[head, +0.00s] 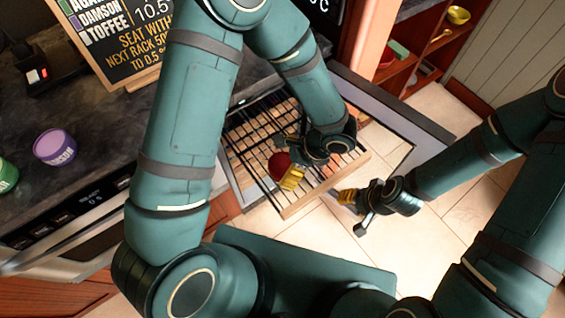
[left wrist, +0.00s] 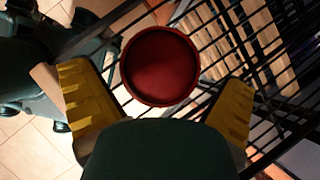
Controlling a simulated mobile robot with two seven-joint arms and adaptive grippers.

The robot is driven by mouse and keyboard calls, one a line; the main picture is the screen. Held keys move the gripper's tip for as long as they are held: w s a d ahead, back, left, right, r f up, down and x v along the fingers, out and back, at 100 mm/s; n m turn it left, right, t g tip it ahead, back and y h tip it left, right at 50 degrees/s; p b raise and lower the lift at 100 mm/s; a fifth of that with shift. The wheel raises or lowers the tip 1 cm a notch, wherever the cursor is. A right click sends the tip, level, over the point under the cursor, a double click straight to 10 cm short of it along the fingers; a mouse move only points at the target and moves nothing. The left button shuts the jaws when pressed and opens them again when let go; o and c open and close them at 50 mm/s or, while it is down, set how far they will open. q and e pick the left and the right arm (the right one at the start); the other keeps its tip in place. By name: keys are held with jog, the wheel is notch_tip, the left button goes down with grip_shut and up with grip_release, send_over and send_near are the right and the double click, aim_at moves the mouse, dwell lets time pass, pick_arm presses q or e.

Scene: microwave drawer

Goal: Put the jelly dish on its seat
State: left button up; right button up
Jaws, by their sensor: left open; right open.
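The jelly dish is a round red dish (head: 279,163) at the front-left part of a wire rack (head: 330,178) in the pulled-out drawer. In the left wrist view the dish (left wrist: 160,65) shows from above, lying between the spread yellow fingers of my left gripper (left wrist: 157,84), with gaps on both sides. In the head view my left gripper (head: 290,178) is open at the dish, partly covering it. Whether the dish rests fully on the wires cannot be told. My right gripper (head: 358,203) is open and empty, right of the rack's front corner. Part of the rack is hidden by my left arm.
A purple jar (head: 55,147) and a green jar (head: 6,175) stand on the dark counter at left, below a lettered board (head: 125,35). Shelves (head: 425,45) stand at the back right. The tiled floor is clear.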

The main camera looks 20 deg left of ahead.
pick_arm(q)
jog(key=p+v, duration=0.2)
jog(key=v, duration=0.8)
jog(key=shift+f, duration=0.1)
